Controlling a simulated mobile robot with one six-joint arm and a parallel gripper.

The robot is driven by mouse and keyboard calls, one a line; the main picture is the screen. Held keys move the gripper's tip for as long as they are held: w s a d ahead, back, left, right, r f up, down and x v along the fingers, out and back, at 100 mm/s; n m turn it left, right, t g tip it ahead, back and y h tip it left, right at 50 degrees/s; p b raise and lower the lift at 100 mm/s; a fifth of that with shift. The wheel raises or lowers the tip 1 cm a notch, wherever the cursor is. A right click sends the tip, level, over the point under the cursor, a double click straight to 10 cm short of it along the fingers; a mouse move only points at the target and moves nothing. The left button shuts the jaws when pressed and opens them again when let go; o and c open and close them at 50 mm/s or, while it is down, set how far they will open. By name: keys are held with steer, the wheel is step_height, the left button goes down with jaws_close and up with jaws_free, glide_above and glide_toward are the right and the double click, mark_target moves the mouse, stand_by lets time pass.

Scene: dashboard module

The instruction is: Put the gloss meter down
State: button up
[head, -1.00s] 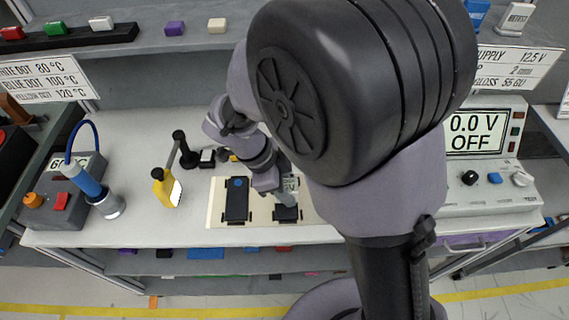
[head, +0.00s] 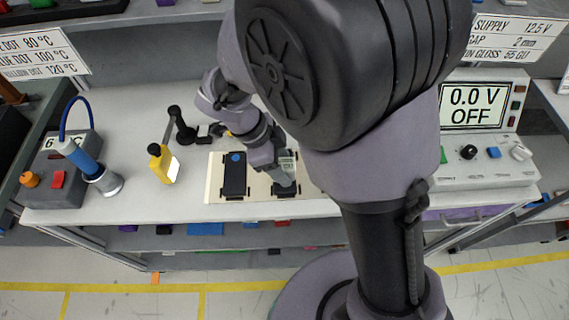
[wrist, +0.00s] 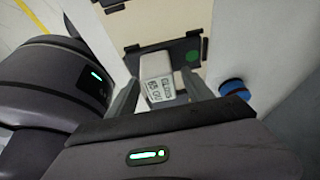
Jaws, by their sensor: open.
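The gloss meter (wrist: 158,80) is a small pale grey block with a lit display, also seen in the head view (head: 287,166). It stands on or just over a dark module with a green dot (wrist: 192,55); their contact is not clear. My gripper (wrist: 160,92) has its fingers apart on either side of the meter, with a gap visible at the right finger. In the head view my gripper (head: 280,163) is over the right-hand module (head: 284,189), partly hiding it.
A dark module with a blue dot (head: 235,173) lies to the left on the same cream board (head: 214,184). A yellow tool (head: 162,163) and a blue-handled tool (head: 85,160) stand further left. A power supply (head: 484,150) reading 0.0 V OFF stands at right.

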steer(key=p+v, duration=0.3)
steer(key=v, duration=0.8)
steer(key=s+d+r+n+t+y, duration=0.6)
steer(key=s+d+r+n, duration=0.5)
steer(key=n, duration=0.3)
steer(key=shift+s+d+r, duration=0.25)
steer(key=shift+s+r, duration=0.05)
steer(key=shift+f+b, duration=0.75)
steer(key=shift+f, duration=0.1)
